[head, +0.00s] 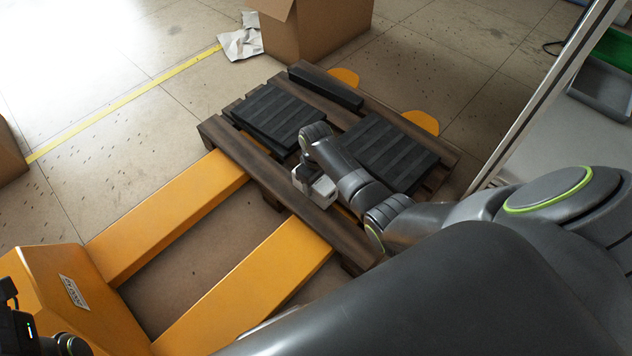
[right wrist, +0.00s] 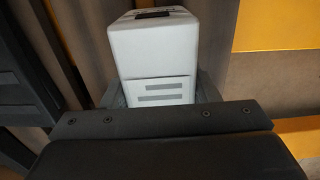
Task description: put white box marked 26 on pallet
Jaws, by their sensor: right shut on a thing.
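My right gripper (head: 316,188) is shut on a small white box in the head view, over the near side of the wooden pallet (head: 227,137). In the right wrist view the white box (right wrist: 152,45) sits between the fingers, with a dark patch on its top and two grey strips on its facing side. No number 26 is readable on it. Pallet planks and a yellow fork show beneath it. I cannot tell whether the box touches the pallet. My left gripper's fingers are not in view.
Black ribbed slabs (head: 283,113) and (head: 390,152) and a dark bar (head: 325,86) lie on the pallet. A yellow pallet jack (head: 75,300) has its forks under the pallet. A cardboard box (head: 315,28) stands behind. Strips of bare plank remain between the slabs.

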